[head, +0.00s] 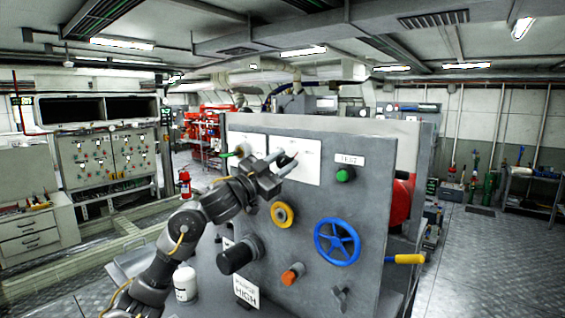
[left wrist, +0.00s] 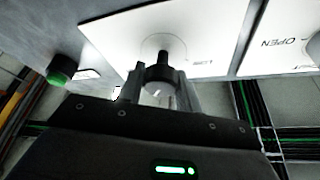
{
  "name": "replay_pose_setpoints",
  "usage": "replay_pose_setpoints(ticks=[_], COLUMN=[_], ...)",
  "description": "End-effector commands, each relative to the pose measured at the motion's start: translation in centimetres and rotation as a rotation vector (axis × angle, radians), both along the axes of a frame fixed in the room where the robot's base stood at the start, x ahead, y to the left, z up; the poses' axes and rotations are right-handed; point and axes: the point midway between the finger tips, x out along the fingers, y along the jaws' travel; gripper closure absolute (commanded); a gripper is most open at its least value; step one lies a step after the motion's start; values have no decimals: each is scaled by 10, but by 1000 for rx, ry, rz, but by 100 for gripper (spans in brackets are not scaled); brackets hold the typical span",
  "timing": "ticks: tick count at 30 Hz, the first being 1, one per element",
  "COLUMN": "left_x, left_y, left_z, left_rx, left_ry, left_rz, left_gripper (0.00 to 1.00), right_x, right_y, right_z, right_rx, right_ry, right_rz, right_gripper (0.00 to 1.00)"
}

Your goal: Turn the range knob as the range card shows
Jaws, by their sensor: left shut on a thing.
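The range card (head: 246,290), a white card reading HIGH, is low on the left of the grey panel (head: 380,185). My left gripper (head: 283,166) is at the upper part of the panel, in front of a white plate (head: 309,160). In the left wrist view it is shut on a small black knob (left wrist: 160,72), a finger on each side, which stands out from a white plate (left wrist: 130,35). I take this for the range knob. The fingers partly hide the knob. My right gripper is not in view.
A green TEST button (head: 345,174) is right of the gripper. Below are a yellow ring knob (head: 283,215), a blue handwheel (head: 337,242), an orange knob (head: 292,274) and a large black knob (head: 240,255). A yellow handle (head: 408,259) juts out at right.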

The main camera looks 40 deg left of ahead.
Motion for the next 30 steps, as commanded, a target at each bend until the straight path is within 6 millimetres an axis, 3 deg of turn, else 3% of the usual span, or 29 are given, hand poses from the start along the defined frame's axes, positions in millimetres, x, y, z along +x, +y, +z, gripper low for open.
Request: replay_pose_setpoints(ticks=[15,30], left_x=[0,0], left_y=[0,-1], left_z=[0,-1], left_rx=[333,392], left_ry=[8,11], left_rz=[0,0], left_gripper=[89,89], right_x=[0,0], right_y=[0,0], right_z=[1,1], right_rx=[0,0], right_ry=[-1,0], right_rz=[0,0], right_gripper=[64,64])
